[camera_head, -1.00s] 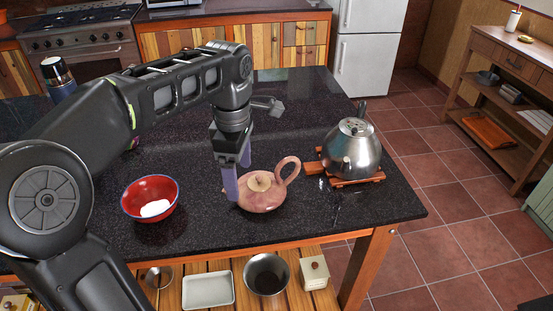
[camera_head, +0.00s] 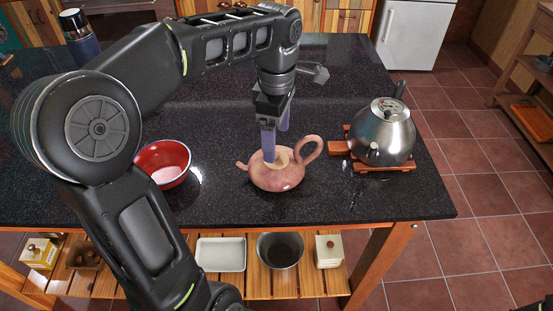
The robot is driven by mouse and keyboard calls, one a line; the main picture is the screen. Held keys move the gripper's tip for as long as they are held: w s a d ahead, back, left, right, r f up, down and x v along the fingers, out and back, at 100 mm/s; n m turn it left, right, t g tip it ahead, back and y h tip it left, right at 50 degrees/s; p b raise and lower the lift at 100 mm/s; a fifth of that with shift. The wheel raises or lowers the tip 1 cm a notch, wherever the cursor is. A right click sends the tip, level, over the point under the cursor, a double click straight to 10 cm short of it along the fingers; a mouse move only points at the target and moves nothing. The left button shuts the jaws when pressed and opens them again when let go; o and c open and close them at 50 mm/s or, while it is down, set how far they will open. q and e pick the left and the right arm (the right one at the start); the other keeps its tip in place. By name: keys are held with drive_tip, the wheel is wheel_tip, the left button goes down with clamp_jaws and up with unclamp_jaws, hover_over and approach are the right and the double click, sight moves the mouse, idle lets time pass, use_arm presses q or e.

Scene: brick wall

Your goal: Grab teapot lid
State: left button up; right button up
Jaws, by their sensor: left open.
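A pinkish clay teapot (camera_head: 278,180) stands upright on the dark countertop, spout to the left and looped handle to the right. Its paler lid (camera_head: 284,157) sits on top, partly hidden by a finger. My left gripper (camera_head: 275,146) points down from above with its two purple fingers apart. The nearer finger overlaps the lid in the picture; I cannot tell whether it touches. The other finger is behind, above the back of the teapot. My right gripper is not in view.
A steel kettle (camera_head: 384,138) stands on a wooden trivet (camera_head: 339,148) to the right. A red bowl (camera_head: 154,158) is to the left, partly behind my left arm. A flask (camera_head: 78,32) stands at the back left. The counter (camera_head: 225,206) in front of the teapot is clear.

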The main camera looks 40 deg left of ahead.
use_arm(q)
wheel_tip(320, 180, down, 5)
drive_tip(key=shift+f+p, duration=0.1)
drive_tip(key=shift+p, duration=0.5)
